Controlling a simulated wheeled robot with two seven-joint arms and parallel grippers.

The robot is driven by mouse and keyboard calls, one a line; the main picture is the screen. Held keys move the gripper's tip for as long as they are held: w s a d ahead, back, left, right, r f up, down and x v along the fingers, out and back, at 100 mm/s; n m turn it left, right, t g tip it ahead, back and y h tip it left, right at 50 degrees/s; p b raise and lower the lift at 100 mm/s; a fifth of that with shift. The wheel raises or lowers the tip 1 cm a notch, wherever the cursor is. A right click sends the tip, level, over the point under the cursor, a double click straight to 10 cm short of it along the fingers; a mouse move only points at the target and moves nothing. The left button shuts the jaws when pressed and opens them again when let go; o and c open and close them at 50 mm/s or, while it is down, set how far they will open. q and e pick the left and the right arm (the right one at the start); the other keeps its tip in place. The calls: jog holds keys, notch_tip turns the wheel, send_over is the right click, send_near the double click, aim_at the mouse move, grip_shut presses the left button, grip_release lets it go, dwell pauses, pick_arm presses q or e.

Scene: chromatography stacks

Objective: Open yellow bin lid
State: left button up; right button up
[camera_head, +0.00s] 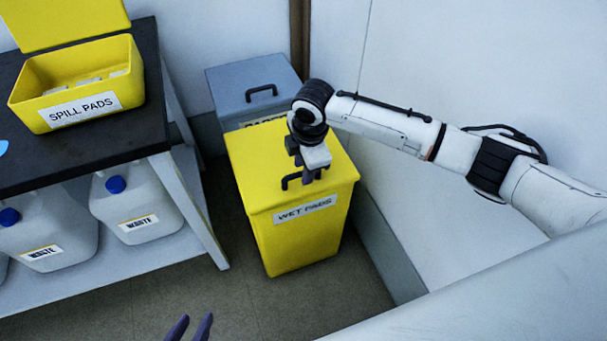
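The yellow bin (300,240), labelled "WET PADS", stands on the floor in the middle. Its yellow lid (262,160) is down, and a dark handle (286,183) is near its front edge. My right gripper (309,174) reaches in from the right and points down over the front of the lid, right at the handle. The gripper body hides part of the handle, and I cannot tell whether the fingers are closed around it. My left gripper (191,328) shows only as two dark fingertips at the bottom edge, apart with nothing visible between them.
A grey bin (230,87) with a handle stands behind the yellow bin. At left, a black-topped bench (130,150) carries an open yellow "SPILL PADS" box (40,118), with waste jugs (130,205) below. A wall is close on the right. Floor is free in front.

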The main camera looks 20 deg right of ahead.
pick_arm(q)
jog(key=shift+w, duration=0.15)
pick_arm(e)
jog(key=shift+f, duration=0.1)
pick_arm(q)
jog(key=shift+a, duration=0.1)
pick_arm(e)
grip_shut()
